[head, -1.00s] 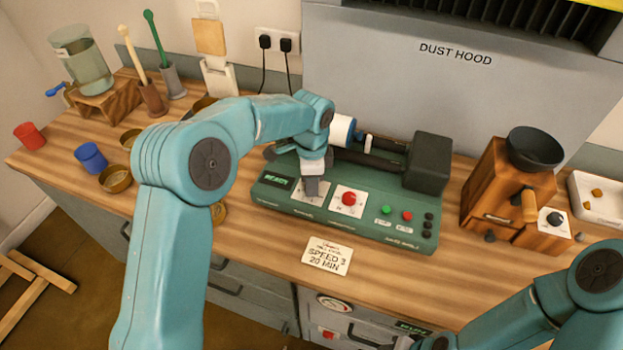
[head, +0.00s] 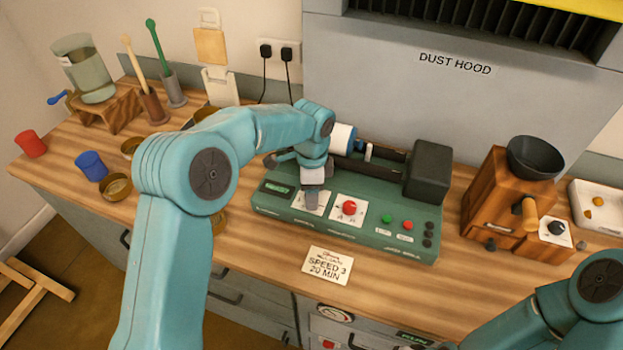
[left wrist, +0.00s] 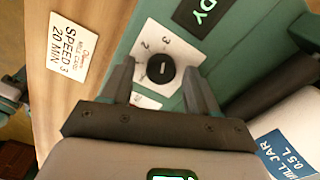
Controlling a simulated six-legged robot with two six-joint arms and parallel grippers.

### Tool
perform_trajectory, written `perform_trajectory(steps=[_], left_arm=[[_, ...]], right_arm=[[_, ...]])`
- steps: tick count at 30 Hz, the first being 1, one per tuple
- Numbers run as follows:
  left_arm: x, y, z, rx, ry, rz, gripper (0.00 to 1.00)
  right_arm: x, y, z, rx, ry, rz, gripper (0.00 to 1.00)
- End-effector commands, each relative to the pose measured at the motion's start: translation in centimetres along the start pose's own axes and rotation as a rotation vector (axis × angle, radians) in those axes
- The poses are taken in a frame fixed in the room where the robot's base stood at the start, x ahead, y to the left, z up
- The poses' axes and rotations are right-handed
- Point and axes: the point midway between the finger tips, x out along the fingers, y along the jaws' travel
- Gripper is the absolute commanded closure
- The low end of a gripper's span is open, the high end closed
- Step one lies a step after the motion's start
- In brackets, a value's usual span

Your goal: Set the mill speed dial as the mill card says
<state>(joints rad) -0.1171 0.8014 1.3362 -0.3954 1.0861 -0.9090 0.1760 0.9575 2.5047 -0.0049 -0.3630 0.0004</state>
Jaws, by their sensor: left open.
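The green mill (head: 340,222) stands on the table with two white dial plates on its front. My left gripper (head: 312,196) points down at the left plate and hides its dial in the head view. In the left wrist view, the black speed dial (left wrist: 160,69) with a white mark sits on a plate numbered 2 and 3. My open left gripper (left wrist: 158,76) has one finger on each side of the dial; contact is not clear. I cannot tell which number the mark points at. The mill card (head: 327,266) reads SPEED 3, 20 MIN; it also shows in the wrist view (left wrist: 67,50).
Right of the speed dial are a red knob (head: 349,207), a green button (head: 386,218) and a red button (head: 408,225). The mill jar (left wrist: 290,140) lies behind. A wooden grinder (head: 507,200) stands right. Table around the card is clear.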

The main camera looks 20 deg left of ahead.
Motion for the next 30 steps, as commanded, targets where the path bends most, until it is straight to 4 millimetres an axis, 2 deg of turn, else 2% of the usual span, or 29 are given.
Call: perform_trajectory(steps=[5, 12, 18, 24, 30], left_arm=[[-3.0, -0.1, -0.1, 0.000, 0.004, -0.008, 0.40], [-9.6, -0.2, -0.1, 0.000, 0.003, -0.004, 0.40], [-13.9, -0.1, 0.0, 0.001, 0.001, 0.000, 0.40], [-15.7, -0.1, 0.0, 0.001, -0.001, 0.003, 0.40], [-15.9, 0.0, 0.0, 0.001, -0.001, 0.004, 0.40]], right_arm=[[0.5, 0.2, 0.0, 0.000, 0.000, 0.000, 0.57], [0.6, 0.2, 0.0, 0.000, 0.000, 0.000, 0.57], [0.2, 0.1, 0.0, 0.000, 0.000, 0.000, 0.57], [0.0, 0.0, 0.0, 0.000, 0.000, 0.000, 0.57], [0.0, 0.0, 0.0, 0.000, 0.000, 0.000, 0.57]])
